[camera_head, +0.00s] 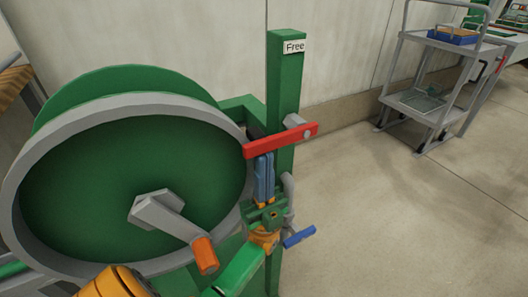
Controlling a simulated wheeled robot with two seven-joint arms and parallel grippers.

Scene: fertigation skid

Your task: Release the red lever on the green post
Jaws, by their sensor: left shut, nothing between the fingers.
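The red lever (280,140) is on the green post (286,90), near a grey pivot piece. It lies across the post, with its left end a little lower than its right end. A white label reading "Free" (294,47) is near the post's top. My left gripper (263,160) points upward with its blue fingers shut and empty. Its fingertips are just under the left part of the lever; I cannot tell whether they touch it. My right gripper is not in view.
A large green reel with a grey rim (38,152) and an orange-handled crank (205,254) stands close on the left. A blue handle (299,237) sticks out low, right of my gripper. A grey trolley (412,112) stands back right. The floor (400,220) between is clear.

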